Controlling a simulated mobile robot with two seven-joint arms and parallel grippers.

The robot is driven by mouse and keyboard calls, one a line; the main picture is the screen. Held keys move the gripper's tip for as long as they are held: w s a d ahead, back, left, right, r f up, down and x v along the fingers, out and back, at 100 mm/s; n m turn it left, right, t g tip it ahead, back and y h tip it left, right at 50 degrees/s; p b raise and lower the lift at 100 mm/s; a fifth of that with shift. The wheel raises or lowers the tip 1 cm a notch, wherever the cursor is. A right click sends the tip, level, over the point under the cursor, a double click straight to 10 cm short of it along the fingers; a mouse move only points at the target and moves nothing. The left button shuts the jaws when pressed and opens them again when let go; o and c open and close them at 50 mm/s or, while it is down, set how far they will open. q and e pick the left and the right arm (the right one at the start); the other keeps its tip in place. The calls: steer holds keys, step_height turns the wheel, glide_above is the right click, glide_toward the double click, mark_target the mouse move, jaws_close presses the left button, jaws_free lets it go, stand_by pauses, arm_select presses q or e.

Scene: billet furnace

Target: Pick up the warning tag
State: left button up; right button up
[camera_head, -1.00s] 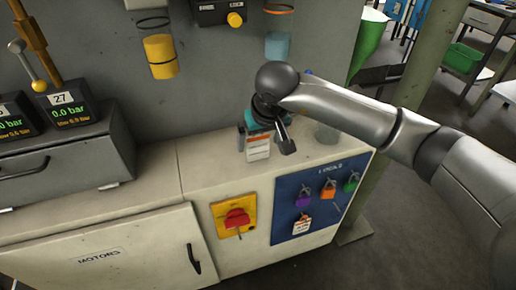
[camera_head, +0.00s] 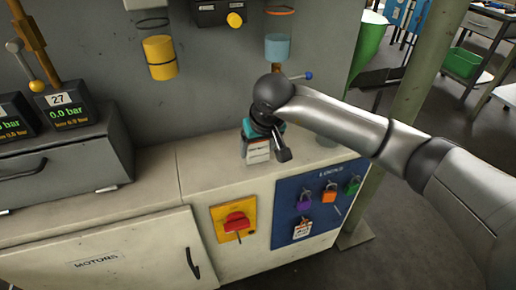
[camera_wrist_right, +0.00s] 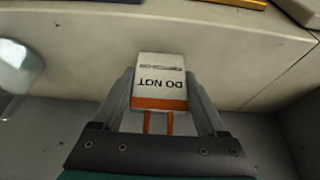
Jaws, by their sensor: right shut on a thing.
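The warning tag (camera_head: 258,152) is a white card with dark print and an orange band. In the right wrist view the tag (camera_wrist_right: 160,80) is between the two fingertips (camera_wrist_right: 160,88), with "DO NOT" readable upside down. Whether its lower edge touches the cabinet top is hard to tell. My left gripper is not in view.
A blue lock board (camera_head: 315,205) with coloured padlocks and another small tag (camera_head: 302,228) is on the cabinet front, beside a red rotary switch (camera_head: 236,222). A clear glass-like object (camera_wrist_right: 18,68) stands near the gripper. The cabinet top (camera_head: 212,170) left of the tag is free.

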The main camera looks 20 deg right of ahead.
steer(key=c, duration=0.6)
steer(key=shift+o, duration=0.2)
steer(key=shift+r, duration=0.15)
steer(key=shift+r, duration=0.6)
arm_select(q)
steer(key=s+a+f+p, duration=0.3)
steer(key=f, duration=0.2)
arm_select(e)
steer(key=shift+r, duration=4.25)
